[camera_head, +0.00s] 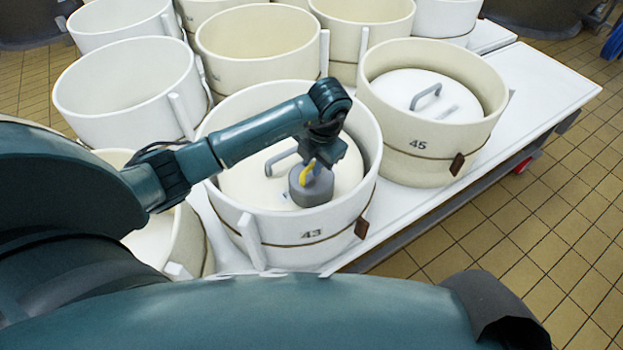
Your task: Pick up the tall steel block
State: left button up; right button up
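A grey steel block (312,190) with a yellow part on top is inside the cream vat marked 43 (275,237), over the white lid (245,183). I cannot tell whether it rests on the lid or hangs just above it. My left gripper (313,165) comes in from the left and points down right at the top of the block, by the yellow part. Its fingers are small and dark and partly merge with the block, so I cannot tell whether they are closed on it. My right gripper is not in view.
The lid's grey handle (281,161) stands just left of the block. The vat marked 45 (425,157), also lidded, stands to the right. Several open vats crowd behind and left. They stand on a white platform (545,85). Tiled floor (520,225) is clear at the right.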

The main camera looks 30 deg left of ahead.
pick_arm(q)
jog(key=shift+a+f, duration=0.2)
jog(key=shift+f, duration=0.85)
grip_shut()
dwell(0.5)
jog(key=shift+w+r, duration=0.2)
